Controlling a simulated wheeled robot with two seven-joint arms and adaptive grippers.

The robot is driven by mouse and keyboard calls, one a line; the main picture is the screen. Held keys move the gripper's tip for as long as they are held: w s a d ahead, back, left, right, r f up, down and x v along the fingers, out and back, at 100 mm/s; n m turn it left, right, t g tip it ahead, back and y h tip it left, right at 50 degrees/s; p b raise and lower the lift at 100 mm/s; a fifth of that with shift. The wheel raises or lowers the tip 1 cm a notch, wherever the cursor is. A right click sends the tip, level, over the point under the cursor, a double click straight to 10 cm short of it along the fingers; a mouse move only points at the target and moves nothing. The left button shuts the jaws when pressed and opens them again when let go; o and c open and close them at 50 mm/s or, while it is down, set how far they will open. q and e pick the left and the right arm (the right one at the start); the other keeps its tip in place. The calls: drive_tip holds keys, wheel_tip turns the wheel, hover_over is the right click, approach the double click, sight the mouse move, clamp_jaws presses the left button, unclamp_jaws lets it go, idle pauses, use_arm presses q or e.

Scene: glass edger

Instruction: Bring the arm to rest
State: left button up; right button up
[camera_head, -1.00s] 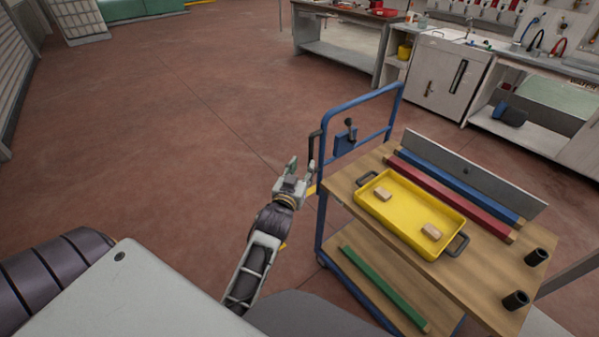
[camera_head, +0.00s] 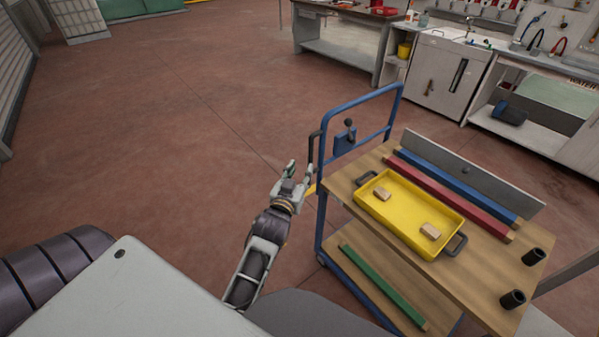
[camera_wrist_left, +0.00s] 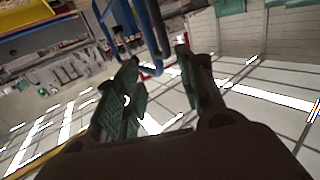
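My left gripper (camera_head: 298,172) is in front of my body, over the floor just left of the cart's blue handle frame (camera_head: 320,200). Its fingers are apart with nothing between them. In the left wrist view the two fingers of my left gripper (camera_wrist_left: 160,90) show spread, with the blue tubes of the cart (camera_wrist_left: 150,30) beyond them. I cannot tell whether the gripper touches the cart. My right gripper is not in view.
The cart's wooden top (camera_head: 490,270) holds a yellow tray (camera_head: 405,215) with two small blocks, red and blue bars, a grey plate (camera_head: 475,175) and two black cups. A green bar (camera_head: 380,285) lies on the lower shelf. Workbenches (camera_head: 340,50) stand behind. The floor (camera_head: 150,130) left is clear.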

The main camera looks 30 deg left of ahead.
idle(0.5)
